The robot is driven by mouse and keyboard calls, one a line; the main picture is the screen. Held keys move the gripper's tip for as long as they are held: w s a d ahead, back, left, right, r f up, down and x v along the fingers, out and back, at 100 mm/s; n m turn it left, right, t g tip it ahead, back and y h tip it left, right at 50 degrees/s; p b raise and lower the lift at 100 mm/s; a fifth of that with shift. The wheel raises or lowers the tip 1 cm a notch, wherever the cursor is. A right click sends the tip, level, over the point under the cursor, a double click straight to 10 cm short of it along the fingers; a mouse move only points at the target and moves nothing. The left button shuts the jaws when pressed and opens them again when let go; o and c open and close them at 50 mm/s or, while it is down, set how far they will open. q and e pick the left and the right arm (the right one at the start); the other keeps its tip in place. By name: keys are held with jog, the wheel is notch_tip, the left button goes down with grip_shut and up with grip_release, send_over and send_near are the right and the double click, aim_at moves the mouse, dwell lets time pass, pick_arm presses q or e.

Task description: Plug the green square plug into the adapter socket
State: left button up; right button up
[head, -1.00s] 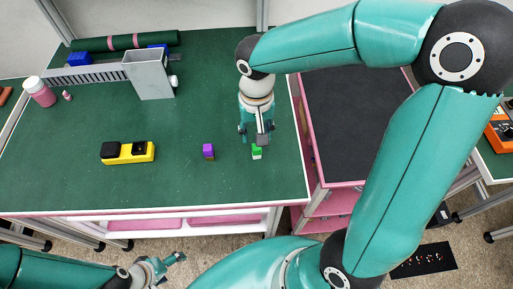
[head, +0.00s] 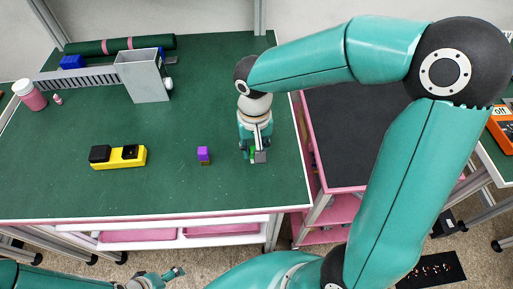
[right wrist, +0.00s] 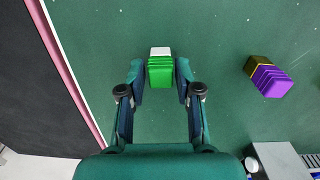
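The green square plug (right wrist: 160,72) stands on the green bench top, with a pale end showing in the right wrist view. My right gripper (right wrist: 160,78) is open, with one finger on each side of the plug; whether they touch it is unclear. In the head view my right gripper (head: 254,157) partly hides the green plug (head: 252,153). The yellow adapter (head: 120,163) lies to the left, with a black block on its left part and a dark socket (head: 130,152) on its right part. My left gripper (head: 174,273) is low in the head view, off the bench.
A purple plug (head: 203,154) stands between the adapter and my right gripper; it also shows in the right wrist view (right wrist: 271,80). A grey box (head: 143,80), slotted duct and pink bottle (head: 29,96) are at the back left. The bench's right edge is close to my right gripper.

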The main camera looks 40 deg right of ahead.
grip_shut()
jog(key=shift+r, duration=0.1)
jog(key=shift+r+p, duration=1.45)
jog(key=shift+r, duration=0.45)
